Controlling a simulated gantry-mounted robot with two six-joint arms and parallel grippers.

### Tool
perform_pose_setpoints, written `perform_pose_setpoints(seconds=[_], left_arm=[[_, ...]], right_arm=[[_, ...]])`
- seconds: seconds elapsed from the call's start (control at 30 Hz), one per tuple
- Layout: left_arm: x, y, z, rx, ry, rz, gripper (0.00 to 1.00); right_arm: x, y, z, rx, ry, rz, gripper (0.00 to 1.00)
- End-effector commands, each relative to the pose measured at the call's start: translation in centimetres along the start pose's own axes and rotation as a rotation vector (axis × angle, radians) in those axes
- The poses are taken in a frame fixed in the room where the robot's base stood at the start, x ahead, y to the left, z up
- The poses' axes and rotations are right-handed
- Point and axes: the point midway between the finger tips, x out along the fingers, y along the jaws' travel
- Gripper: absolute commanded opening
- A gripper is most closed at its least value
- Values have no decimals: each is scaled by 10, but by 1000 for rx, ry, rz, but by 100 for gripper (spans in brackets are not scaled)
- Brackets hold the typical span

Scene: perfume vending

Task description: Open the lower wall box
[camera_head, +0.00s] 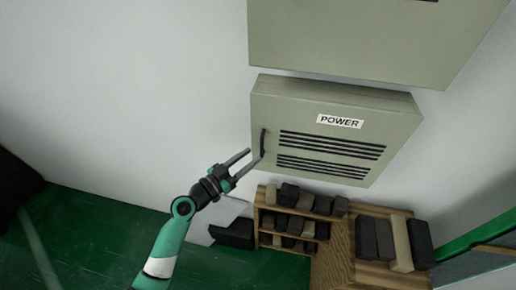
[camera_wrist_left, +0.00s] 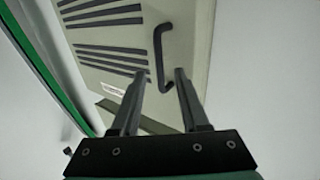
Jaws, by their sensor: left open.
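The lower wall box (camera_head: 265,112) is a beige-grey cabinet with a POWER label and dark vent slots, and its door looks shut. Its dark handle (camera_head: 263,143) is on the left side of the front. My left gripper (camera_head: 251,159) is open and empty, with its fingertips close to the lower end of the handle. In the left wrist view the handle (camera_wrist_left: 158,50) stands just beyond the fingertips of the left gripper (camera_wrist_left: 181,78). I cannot tell whether a finger touches it. My right gripper is not in view.
An upper wall box (camera_head: 350,40) hangs just above. A wooden shelf (camera_head: 335,255) with several dark and light blocks stands below the box. A dark object (camera_head: 233,234) lies on the green floor (camera_head: 90,235) by the wall. The white wall (camera_head: 150,90) to the left is clear.

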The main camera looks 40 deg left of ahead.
Motion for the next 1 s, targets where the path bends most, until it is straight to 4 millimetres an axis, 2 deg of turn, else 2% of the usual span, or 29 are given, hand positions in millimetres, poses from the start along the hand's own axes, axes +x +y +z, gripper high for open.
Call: perform_pose_setpoints(seconds=[0.1, 0.2, 0.53, 0.8, 1.0], left_arm=[[23, 1, -1, -1, 0, 2, 45], [35, 0, -1, -1, 1, 1, 45], [42, 0, 0, 0, 0, 0, 45], [41, 0, 0, 0, 0, 0, 0], [41, 0, 0, 0, 0, 0, 0]], right_arm=[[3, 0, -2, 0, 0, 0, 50], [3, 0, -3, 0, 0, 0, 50], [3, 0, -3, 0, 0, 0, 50], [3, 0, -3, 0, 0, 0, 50], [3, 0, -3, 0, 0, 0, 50]])
